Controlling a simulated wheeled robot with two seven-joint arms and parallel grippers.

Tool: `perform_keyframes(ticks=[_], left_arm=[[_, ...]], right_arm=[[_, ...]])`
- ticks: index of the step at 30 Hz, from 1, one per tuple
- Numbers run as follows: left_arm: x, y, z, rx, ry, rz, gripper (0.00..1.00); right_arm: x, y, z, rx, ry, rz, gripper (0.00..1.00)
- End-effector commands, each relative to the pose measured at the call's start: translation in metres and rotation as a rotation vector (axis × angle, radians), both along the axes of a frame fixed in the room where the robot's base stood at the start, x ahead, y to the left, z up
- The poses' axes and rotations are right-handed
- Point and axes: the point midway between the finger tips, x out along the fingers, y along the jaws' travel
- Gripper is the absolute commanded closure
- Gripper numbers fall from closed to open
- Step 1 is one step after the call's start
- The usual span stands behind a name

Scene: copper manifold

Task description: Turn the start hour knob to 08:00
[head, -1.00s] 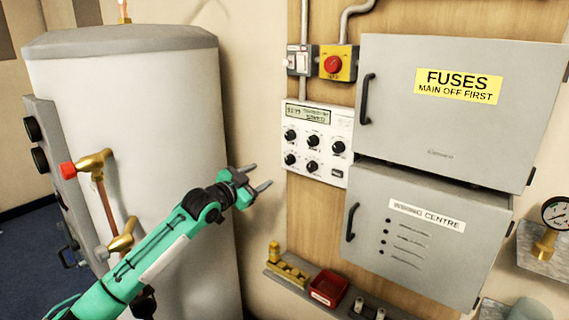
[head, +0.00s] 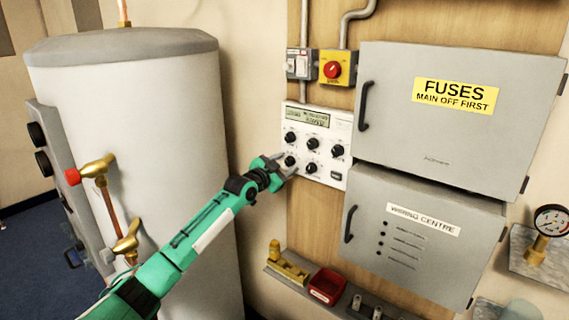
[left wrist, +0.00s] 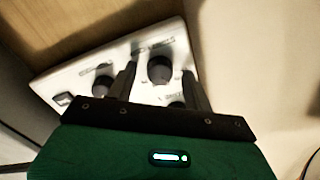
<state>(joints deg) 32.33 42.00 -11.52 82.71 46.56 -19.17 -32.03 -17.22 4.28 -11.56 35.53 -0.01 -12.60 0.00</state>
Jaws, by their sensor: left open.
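The white control panel (head: 318,122) hangs on the wooden board, with a small display (head: 308,117) and several black knobs in two rows. The lettering is too small to read, so I cannot tell which knob is the start hour one. My left gripper (head: 288,164) is open at the lower left knob (head: 290,160). In the left wrist view its fingertips (left wrist: 159,72) stand on either side of a black knob (left wrist: 160,69); I cannot tell whether they touch it. Another knob (left wrist: 102,86) shows beside the fingers, and one is partly hidden by the gripper. My right gripper is not in view.
The grey fuse box (head: 450,125) and wiring centre box (head: 425,235) stand out to the right of the panel. A red-and-yellow switch (head: 337,68) is above it. A large white cylinder (head: 135,140) fills the left.

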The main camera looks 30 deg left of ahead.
Motion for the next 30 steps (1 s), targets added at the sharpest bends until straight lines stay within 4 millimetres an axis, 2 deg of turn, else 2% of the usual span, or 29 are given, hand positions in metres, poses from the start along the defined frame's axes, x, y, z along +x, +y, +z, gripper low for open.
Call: perform_keyframes(ticks=[9,11,16,23,30], left_arm=[[0.0023,-0.0004,0.0001,0.001,0.0,0.0,0.48],[0.0023,-0.0004,0.0001,0.001,0.0,0.0,0.58],[0.0022,-0.0003,0.0,0.001,0.0,0.0,0.92],[0.0021,-0.0003,-0.0004,0.012,-0.001,0.0,0.93],[0.0019,0.0003,-0.0017,0.104,-0.007,0.0,0.93]], right_arm=[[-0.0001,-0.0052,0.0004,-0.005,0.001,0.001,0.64],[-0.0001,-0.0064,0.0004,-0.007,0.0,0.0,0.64],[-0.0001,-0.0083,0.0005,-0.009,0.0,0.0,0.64],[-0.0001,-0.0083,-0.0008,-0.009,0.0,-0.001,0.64],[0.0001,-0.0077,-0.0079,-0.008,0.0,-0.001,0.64]])
